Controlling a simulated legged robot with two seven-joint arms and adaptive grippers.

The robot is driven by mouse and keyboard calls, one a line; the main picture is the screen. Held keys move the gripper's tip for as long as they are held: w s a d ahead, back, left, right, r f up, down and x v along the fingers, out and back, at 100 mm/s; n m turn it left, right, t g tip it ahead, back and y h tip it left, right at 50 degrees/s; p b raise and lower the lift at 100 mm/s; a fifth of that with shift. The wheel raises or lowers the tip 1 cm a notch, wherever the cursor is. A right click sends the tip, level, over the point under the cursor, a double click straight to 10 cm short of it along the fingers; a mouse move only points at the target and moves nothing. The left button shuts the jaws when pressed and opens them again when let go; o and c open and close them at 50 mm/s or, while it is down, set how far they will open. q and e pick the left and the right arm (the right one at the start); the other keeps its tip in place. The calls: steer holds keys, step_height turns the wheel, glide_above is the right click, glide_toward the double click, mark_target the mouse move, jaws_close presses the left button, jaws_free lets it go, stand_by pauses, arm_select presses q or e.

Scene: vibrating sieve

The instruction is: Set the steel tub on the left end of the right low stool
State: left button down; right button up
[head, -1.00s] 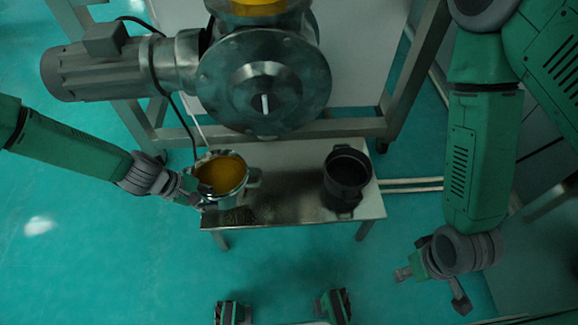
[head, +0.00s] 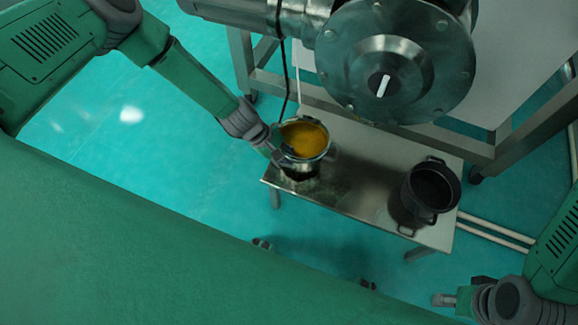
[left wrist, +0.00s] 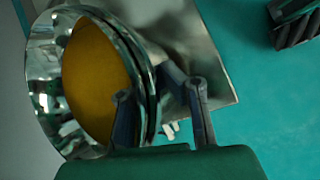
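The steel tub (head: 303,140), round and filled with orange-yellow material, is at the left end of a low steel-topped stool (head: 365,172). My left gripper (head: 277,150) is at the tub's near-left side. In the left wrist view the tub (left wrist: 45,95) fills the left part, and my left gripper's fingers (left wrist: 158,78) converge on its rim or side handle, the tips partly hidden. They look shut on it. I cannot tell whether the tub's base touches the stool top. My right gripper (head: 460,298) is empty, low at the right, away from the stool; its fingers look apart.
A black two-handled pot (head: 430,190) stands on the stool's right end. The stool's middle is bare. Behind the stool is the sieve machine with a large round flange (head: 390,60), on a metal frame (head: 400,137). A black cable hangs close behind the tub.

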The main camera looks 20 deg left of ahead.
arm_select(q)
step_height(320, 180, down, 4)
steer(key=shift+d+r+b, duration=0.1)
steer(key=shift+r+b, duration=0.1)
steer(key=shift+b, duration=0.55)
steer(key=shift+r, duration=0.1)
steer(key=c, duration=1.7)
jaws_free()
